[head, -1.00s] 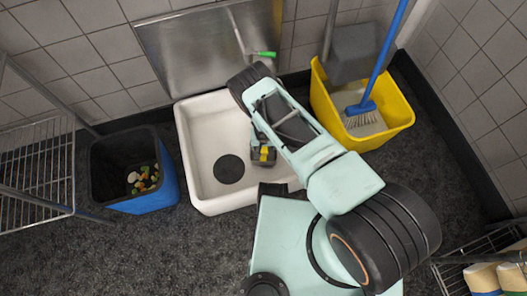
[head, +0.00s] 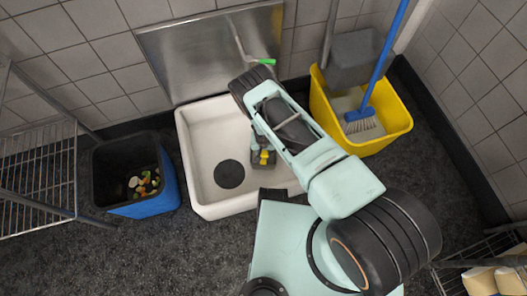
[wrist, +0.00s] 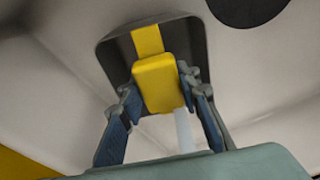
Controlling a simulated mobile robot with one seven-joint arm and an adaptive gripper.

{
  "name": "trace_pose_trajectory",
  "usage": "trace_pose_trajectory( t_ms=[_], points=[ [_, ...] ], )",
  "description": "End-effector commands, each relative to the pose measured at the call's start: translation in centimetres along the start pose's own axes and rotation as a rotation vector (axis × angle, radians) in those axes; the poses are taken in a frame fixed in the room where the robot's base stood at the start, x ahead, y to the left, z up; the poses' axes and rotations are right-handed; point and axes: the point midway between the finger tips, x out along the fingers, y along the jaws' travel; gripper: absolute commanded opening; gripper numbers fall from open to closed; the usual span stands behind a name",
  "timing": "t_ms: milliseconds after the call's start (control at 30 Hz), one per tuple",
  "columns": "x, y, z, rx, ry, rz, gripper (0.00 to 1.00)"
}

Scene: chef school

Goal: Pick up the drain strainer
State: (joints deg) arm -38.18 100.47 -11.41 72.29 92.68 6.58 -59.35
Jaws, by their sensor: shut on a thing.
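The drain strainer, as far as I can tell, is the dark, rounded-square piece with a yellow handle inside the white sink (head: 205,200). In the head view, the drain strainer (head: 263,157) shows at the end of my arm, partly hidden by it. In the wrist view, my gripper (wrist: 162,90) has its two fingers on either side of the yellow handle and is shut on it. The strainer's dark plate (wrist: 112,60) lies beyond the handle. I cannot tell whether it touches the sink floor. A round black disc or opening (head: 229,174) is left of it.
The sink walls surround my gripper closely. A blue bin (head: 150,205) with food scraps stands left of the sink. A yellow bucket (head: 385,140) with a blue brush (head: 360,115) stands to the right. A metal splash panel (head: 190,60) rises behind. A wire rack (head: 40,185) is far left.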

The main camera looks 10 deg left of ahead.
Motion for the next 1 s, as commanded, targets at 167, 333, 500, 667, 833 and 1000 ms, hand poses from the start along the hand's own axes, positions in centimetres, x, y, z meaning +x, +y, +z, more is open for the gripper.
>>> trace_pose_trajectory(
  t_ms=[167, 333, 500, 667, 833, 1000],
  points=[
    [-3.5, 0.0, -0.6, 0.001, 0.001, 0.0, 0.0],
    [-5.9, 0.0, -0.9, 0.0, 0.0, 0.0, 0.0],
    [-7.5, 0.0, -1.2, -0.002, 0.0, 0.0, 0.0],
    [-8.3, 0.0, -1.3, -0.001, 0.0, 0.0, 0.0],
    [-8.4, 0.1, -1.3, 0.003, 0.0, 0.001, 0.0],
    [-8.2, 0.9, -1.5, 0.028, -0.002, 0.006, 0.0]
  ],
)
